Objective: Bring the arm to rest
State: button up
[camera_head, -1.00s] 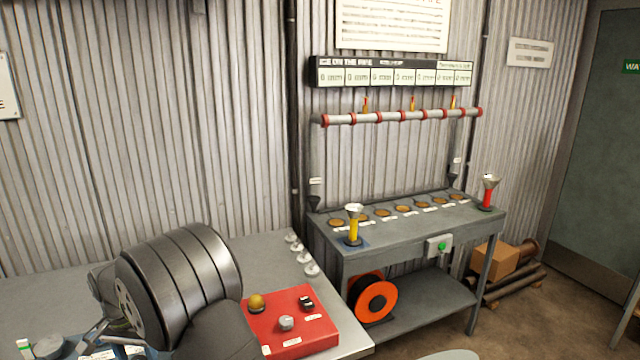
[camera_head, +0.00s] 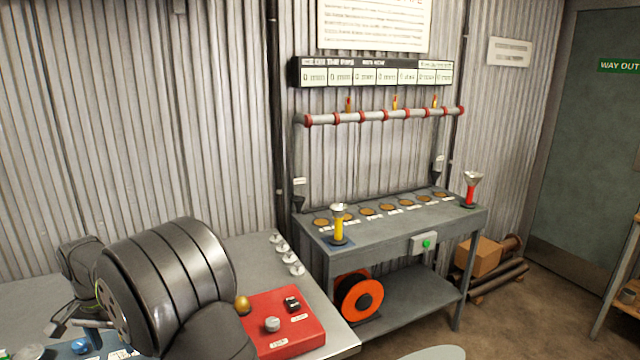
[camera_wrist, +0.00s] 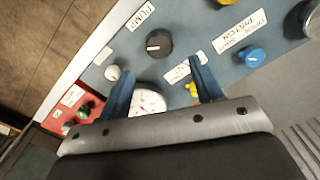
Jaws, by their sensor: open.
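My gripper (camera_wrist: 160,66) shows in the wrist view with its two blue fingers spread apart and nothing between them. It is over a blue-grey panel (camera_wrist: 120,48) with labelled controls. A black knob (camera_wrist: 158,43) marked pump, a white round gauge (camera_wrist: 148,101) and a blue knob (camera_wrist: 250,57) marked piston lie under or near the fingers. Whether the fingertips touch the panel cannot be told. In the head view my arm fills the lower left, and the gripper end is small and partly cut off there.
A red box (camera_head: 284,322) with knobs sits on the left bench (camera_head: 253,257), close to my arm.

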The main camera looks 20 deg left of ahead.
notch_tip(320, 180, up, 11)
notch_tip(320, 180, down, 18)
jog(key=shift+r, duration=0.1)
jog(key=shift+f, duration=0.3)
jog(key=n, duration=0.9)
jog(key=shift+s+a+n, duration=0.1)
jog(key=shift+n, duration=0.2)
jog(key=n, duration=0.4)
jog(key=shift+n, duration=0.3)
jog(key=shift+s+n, duration=0.1)
jog(key=shift+n, duration=1.8)
jog(key=shift+r, duration=0.1)
